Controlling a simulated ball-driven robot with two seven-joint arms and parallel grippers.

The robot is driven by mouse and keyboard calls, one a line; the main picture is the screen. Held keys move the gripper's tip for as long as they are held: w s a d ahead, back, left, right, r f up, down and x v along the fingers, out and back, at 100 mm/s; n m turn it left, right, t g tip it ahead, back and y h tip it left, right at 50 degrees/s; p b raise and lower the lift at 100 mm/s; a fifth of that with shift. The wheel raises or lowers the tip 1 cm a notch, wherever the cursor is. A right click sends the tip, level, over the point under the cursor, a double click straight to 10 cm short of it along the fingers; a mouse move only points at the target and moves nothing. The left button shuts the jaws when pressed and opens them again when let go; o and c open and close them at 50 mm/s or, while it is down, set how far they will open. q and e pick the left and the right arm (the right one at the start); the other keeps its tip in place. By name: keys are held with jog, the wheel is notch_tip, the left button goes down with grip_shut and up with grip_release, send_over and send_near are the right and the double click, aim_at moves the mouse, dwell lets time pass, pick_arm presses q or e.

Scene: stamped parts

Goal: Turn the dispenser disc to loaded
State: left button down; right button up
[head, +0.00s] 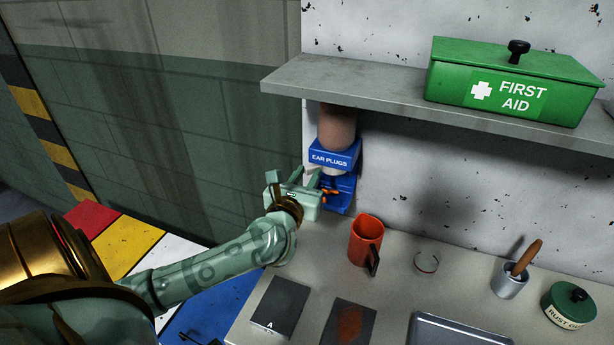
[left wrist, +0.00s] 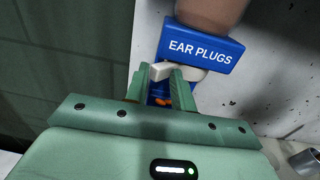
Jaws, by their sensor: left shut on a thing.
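The ear plug dispenser (head: 335,157) hangs on the wall under the shelf, with a blue "EAR PLUGS" front, a brown hopper above and a blue tray below. It also shows in the left wrist view (left wrist: 200,46). Its pale disc (left wrist: 191,72) shows just under the blue front, with a light tab (left wrist: 160,70) sticking out to the left. My left gripper (head: 314,180) is at the dispenser's left front. In the left wrist view, its green fingers are shut on the tab. The fingers hide part of the disc and tray. My right gripper is not in view.
The grey shelf (head: 375,98) juts out above and bears a green first aid box (head: 512,85). An orange mug (head: 365,240) stands on the bench right of my left forearm. A clear ring-like item (head: 426,262) and a metal cup with a wooden-handled tool (head: 509,280) stand farther right.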

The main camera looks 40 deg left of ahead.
pick_arm(q)
jog(key=shift+w+a+r, duration=0.15)
jog(key=shift+a+r, duration=0.35)
jog(key=shift+a, duration=0.15)
jog(key=c, duration=1.5)
grip_release()
jog(key=shift+c, duration=0.2)
jog(key=shift+o, duration=0.5)
jog(key=shift+w+a+f, duration=0.1)
jog(key=shift+w, duration=0.05)
jog(key=shift+f, duration=0.1)
jog(key=shift+s+d+f, duration=0.2)
jog(key=shift+s+d, duration=0.05)
jog(key=v, duration=1.6)
jog(key=shift+d, duration=0.3)
